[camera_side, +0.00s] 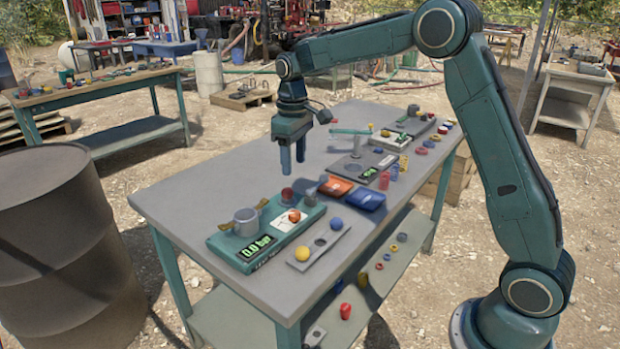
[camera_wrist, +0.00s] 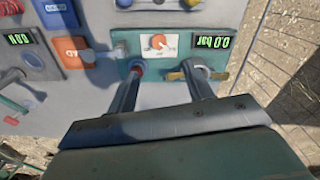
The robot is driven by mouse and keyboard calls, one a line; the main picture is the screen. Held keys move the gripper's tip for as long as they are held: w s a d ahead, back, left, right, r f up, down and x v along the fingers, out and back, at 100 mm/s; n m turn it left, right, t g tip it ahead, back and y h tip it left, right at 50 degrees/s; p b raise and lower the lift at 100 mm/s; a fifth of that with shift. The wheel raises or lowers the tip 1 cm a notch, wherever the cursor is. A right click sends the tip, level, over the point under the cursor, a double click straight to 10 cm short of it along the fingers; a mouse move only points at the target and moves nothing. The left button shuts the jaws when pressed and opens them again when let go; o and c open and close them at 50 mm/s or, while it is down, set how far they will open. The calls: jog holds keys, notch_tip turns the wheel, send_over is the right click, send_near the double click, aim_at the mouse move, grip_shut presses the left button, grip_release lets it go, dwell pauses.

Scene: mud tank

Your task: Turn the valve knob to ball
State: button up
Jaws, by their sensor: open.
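A teal panel (camera_side: 222,252) on the grey workbench carries a white dial plate with a small orange knob (camera_side: 294,215), which looks like the valve knob. The knob also shows in the wrist view (camera_wrist: 158,41). The plate's lettering is too small to read, so I cannot tell which mark the knob points to. A display (camera_side: 254,247) on the panel reads 0.0 bar. My gripper (camera_side: 292,168) is open and empty, fingers pointing down, above the panel's far side and apart from the knob. In the wrist view, the fingers (camera_wrist: 163,70) appear on either side below the dial.
A grey cylinder (camera_side: 246,222) with brass handles and a red knob (camera_side: 287,194) rise from the panel. A grey strip (camera_side: 309,262) with yellow and blue balls lies in front. Orange (camera_side: 336,186) and blue (camera_side: 364,199) trays stand to the right. The bench's left end is clear.

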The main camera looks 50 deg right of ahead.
aim_at(294, 213)
jog(key=shift+w+d+f, duration=0.1)
jog(key=shift+w+f, duration=0.15)
jog(key=shift+f, duration=0.1)
jog(key=shift+f, duration=0.1)
notch_tip(294, 213, down, 14)
jog(key=shift+r, duration=0.2)
dwell(0.5)
jog(key=c, duration=1)
